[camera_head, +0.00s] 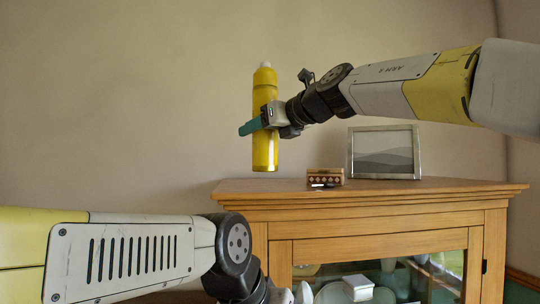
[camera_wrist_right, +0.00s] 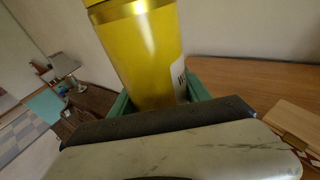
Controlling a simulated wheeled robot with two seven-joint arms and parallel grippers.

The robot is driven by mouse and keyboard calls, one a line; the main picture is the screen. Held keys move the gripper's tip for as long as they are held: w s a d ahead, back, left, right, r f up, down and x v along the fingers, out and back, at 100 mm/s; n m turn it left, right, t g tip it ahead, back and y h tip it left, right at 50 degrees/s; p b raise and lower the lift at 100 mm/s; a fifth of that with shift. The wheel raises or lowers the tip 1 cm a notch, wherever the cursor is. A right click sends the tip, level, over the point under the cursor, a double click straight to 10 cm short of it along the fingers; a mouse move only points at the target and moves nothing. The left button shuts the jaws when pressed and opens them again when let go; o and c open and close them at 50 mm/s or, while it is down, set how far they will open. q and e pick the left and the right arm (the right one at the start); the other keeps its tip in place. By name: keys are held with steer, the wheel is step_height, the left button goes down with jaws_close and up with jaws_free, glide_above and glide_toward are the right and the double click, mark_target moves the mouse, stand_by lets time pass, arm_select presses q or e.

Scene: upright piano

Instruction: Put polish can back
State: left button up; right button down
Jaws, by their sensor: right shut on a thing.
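The polish can (camera_head: 264,150) is a tall yellow can with a white tip, upright in the head view. My right gripper (camera_head: 255,122) is shut around its middle, with a teal finger across the can. The can hangs in the air left of the picture frame, its bottom above the level of the cabinet top. In the right wrist view the can (camera_wrist_right: 140,50) stands between the teal fingers (camera_wrist_right: 160,95), with part of a white label showing.
A wooden cabinet (camera_head: 370,205) with a glass door and dishes inside stands at the right. On its top are a silver picture frame (camera_head: 352,150) and a small decorated box (camera_head: 325,177). The left part of the top is clear.

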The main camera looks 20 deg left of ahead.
steer(key=w+a+f, duration=0.4)
steer(key=w, duration=0.2)
steer(key=shift+w+a, duration=0.3)
steer(key=shift+w, duration=0.05)
steer(key=shift+f, duration=0.1)
steer(key=c, duration=0.5)
jaws_free()
steer(key=shift+f, duration=0.15)
steer(key=v, duration=1.2)
steer(key=shift+s, duration=0.1)
